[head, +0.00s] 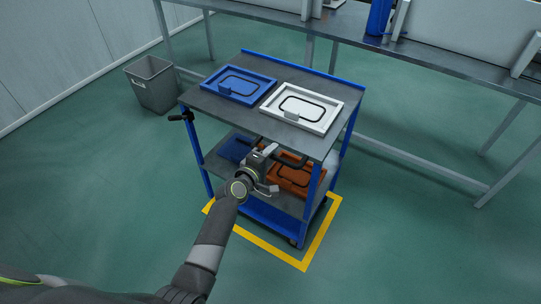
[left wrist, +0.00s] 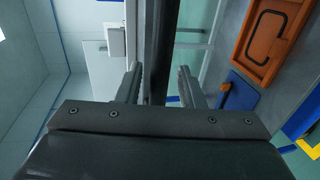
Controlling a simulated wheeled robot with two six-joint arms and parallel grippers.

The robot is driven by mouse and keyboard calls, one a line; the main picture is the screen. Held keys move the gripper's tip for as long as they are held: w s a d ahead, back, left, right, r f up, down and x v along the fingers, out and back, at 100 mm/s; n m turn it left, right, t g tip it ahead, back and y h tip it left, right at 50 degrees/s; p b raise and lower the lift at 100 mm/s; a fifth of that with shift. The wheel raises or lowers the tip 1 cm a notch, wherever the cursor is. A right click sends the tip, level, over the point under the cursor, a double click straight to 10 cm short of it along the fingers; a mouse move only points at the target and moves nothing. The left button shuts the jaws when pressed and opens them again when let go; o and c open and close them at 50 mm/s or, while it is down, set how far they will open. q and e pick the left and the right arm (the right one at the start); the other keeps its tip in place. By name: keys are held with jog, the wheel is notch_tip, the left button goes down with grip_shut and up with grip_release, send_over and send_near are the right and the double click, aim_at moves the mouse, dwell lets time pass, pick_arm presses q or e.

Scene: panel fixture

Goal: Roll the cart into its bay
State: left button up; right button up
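The cart (head: 258,119) has grey shelves and blue posts and stands upright. A yellow floor outline (head: 270,250) runs around its near side; the near lower corner lies inside it, and the far side is hidden. My right gripper is not in view.
A blue tray (head: 238,86) and a white tray (head: 302,107) lie on top; an orange tray (head: 292,178) lies below. A grey bin (head: 153,85) stands left of the cart. A long workbench (head: 440,67) stands behind. The floor at left and front is clear.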

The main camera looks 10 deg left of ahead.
pick_arm(q)
jog(key=v, duration=1.7)
jog(key=shift+s, duration=0.25)
jog(key=s+a+f+m+g+y, duration=0.15)
jog(key=s+f, duration=0.25)
jog(key=f, duration=0.6)
jog(key=s+a+f+m+g+y, duration=0.1)
jog(key=s+a+f+m+g, duration=0.15)
jog(key=f, duration=0.65)
jog(key=s+a+f+m+g+y, duration=0.1)
jog(key=s+a+f+g+y, duration=0.2)
jog(key=f, duration=0.7)
jog(key=s+a+f+m+g, duration=0.2)
jog(key=s+f, duration=0.3)
jog(key=s, duration=0.4)
jog(key=s+a+f+m+g, duration=0.2)
jog(key=s+f, duration=0.3)
jog(key=s, duration=0.5)
jog(key=s+a+f+m+g, duration=0.2)
jog(key=s+f+m, duration=0.2)
jog(key=s, duration=0.6)
jog(key=shift+s+f+m+y, duration=0.3)
jog(key=shift+f+y, duration=0.15)
jog(key=shift+f, duration=0.45)
jog(key=shift+w, duration=0.1)
